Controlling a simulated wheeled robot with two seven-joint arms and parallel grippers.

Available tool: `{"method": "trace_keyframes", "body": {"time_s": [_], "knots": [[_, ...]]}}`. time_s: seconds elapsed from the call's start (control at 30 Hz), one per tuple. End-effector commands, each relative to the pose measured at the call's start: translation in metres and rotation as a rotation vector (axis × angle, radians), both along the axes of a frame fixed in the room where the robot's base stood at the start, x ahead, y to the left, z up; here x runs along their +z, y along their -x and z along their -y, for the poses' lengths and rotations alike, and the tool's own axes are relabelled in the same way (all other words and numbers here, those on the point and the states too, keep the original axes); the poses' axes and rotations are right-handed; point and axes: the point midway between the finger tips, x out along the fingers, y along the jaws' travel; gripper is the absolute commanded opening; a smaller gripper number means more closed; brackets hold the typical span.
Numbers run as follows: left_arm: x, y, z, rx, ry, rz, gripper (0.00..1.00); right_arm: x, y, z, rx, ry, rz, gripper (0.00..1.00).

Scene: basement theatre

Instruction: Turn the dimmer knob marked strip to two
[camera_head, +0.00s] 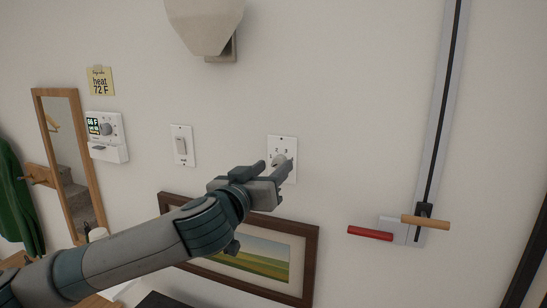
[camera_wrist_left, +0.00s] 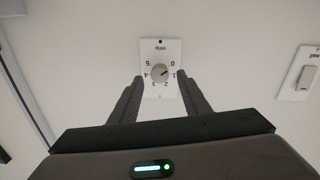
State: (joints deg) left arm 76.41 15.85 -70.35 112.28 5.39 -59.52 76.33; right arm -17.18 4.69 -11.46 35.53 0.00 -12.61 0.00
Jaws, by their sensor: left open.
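The strip dimmer is a white wall plate (camera_head: 288,143) with a round grey knob (camera_wrist_left: 160,72) and numbers around it. The knob's dark mark points to the right side of the picture, around the 0 and 1; the exact setting is hard to read. My left gripper (camera_head: 273,168) is open in front of the plate. Its fingers (camera_wrist_left: 160,83) stand on either side of the knob; I cannot tell whether they touch it. In the head view the gripper partly hides the knob and plate.
A white wall switch (camera_head: 181,145) is left of the dimmer, with a thermostat (camera_head: 106,130) and mirror (camera_head: 68,160) farther left. A framed picture (camera_head: 306,245) hangs below. A lamp (camera_head: 205,25) is above. A slotted rail (camera_head: 440,120) with a wooden handle is at right.

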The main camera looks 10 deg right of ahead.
Motion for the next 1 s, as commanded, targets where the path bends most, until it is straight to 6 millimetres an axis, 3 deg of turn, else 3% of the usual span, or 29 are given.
{"method": "trace_keyframes", "body": {"time_s": [0.2,0.5,0.53,0.7,1.0], "knots": [[0.0001,-0.0115,0.0083,0.0,-0.001,-0.001,0.43,0.0083,0.0001,0.0,0.0,0.0,0.0,0.31],[-0.0007,-0.0125,0.009,-0.001,-0.001,0.001,0.43,0.008,0.0,-0.0005,0.0,-0.001,0.0,0.31],[-0.0007,-0.0125,0.009,0.0,-0.001,0.001,0.4,0.008,0.0001,-0.0007,0.0,-0.001,0.0,0.31],[-0.0006,-0.0124,0.009,0.0,-0.001,0.001,0.01,0.008,0.0001,-0.0024,-0.001,-0.002,0.0,0.31],[-0.0016,-0.0124,0.009,0.0,-0.01,0.006,0.02,0.0058,0.0001,-0.0038,-0.002,-0.004,0.0,0.31]]}}
